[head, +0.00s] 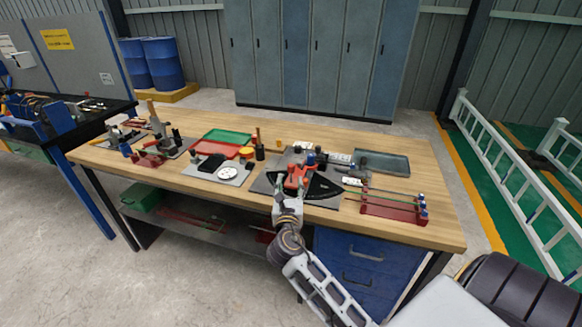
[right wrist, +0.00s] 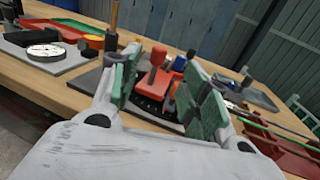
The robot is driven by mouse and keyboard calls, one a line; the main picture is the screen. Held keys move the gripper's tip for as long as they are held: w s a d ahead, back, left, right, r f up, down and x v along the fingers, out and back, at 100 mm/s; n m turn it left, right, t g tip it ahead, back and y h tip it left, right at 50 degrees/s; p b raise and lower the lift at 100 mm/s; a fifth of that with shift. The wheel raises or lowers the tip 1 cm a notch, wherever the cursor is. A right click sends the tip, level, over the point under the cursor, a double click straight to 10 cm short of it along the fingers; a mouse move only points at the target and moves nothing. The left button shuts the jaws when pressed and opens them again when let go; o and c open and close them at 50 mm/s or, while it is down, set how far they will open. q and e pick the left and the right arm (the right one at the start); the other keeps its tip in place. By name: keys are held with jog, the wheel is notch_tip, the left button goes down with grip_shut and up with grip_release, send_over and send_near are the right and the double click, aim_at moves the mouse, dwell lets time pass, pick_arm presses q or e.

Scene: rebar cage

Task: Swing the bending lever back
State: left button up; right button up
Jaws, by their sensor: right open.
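The bending device stands on a dark grey plate (head: 262,185) near the front edge of the workbench, right of its middle. It has a black fan-shaped plate (head: 324,188) and a red-orange lever part with an upright knob (right wrist: 157,56). My right gripper (head: 293,188) reaches in from the front and is over the device, partly hiding it. In the right wrist view its two green-padded fingers (right wrist: 160,70) are spread, with the red lever part (right wrist: 150,82) showing between and beyond them. I cannot tell whether they touch it. My left gripper is not in view.
A red rack (head: 395,209) with thin rods stands to the right, and a grey tray (head: 384,162) lies behind it. A plate with a white dial (head: 229,171) and a green tray (head: 226,137) lie to the left. Blue drawers (head: 355,265) are below the bench top (head: 440,226).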

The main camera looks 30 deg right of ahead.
aim_at(291, 168)
jog(key=shift+x, duration=5.75)
grip_shut()
